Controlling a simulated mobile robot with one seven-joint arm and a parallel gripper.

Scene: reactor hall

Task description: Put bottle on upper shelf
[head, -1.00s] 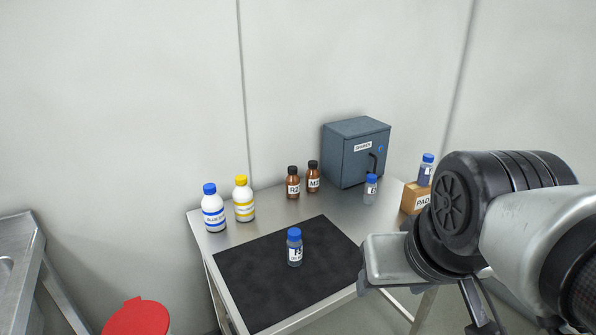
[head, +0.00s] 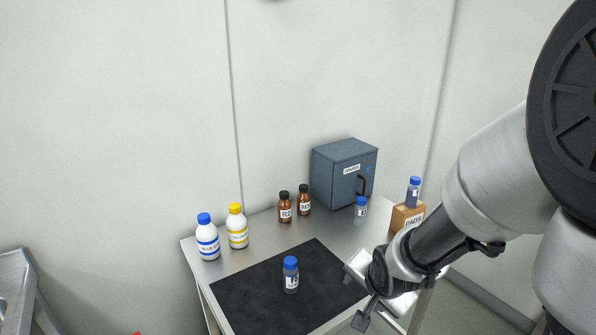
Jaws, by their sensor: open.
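A clear bottle with a blue cap (head: 291,275) stands upright on the black mat (head: 265,310) on the steel table. A similar blue-capped bottle (head: 361,209) stands near the grey cabinet, and another (head: 413,192) stands on a cardboard box. My gripper (head: 354,296) is open and empty at the mat's right edge, to the right of the bottle on the mat and apart from it. No upper shelf is recognisable in view.
A white blue-capped bottle (head: 207,238) and a yellow-capped one (head: 237,227) stand at the back left. Two brown bottles (head: 285,207) (head: 304,200) stand by the grey cabinet (head: 343,172). The cardboard box (head: 402,217) is at the right. The mat's left part is clear.

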